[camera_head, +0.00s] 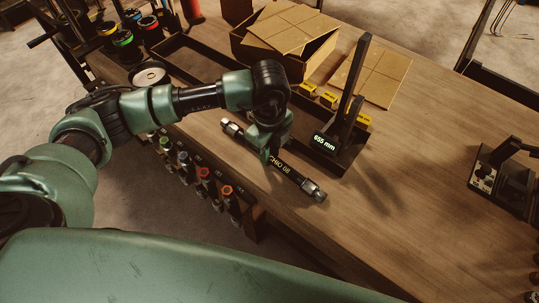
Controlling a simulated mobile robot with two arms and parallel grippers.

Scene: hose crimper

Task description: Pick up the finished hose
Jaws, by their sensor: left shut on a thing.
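The fingers partly hide that stretch of hose. I cannot tell whether the hose touches the bench. My right gripper is not in view.
An open cardboard box (280,50) and a flat cardboard piece (378,72) lie behind. A black machine (503,180) is at the right. The bench's right front (420,220) is clear.

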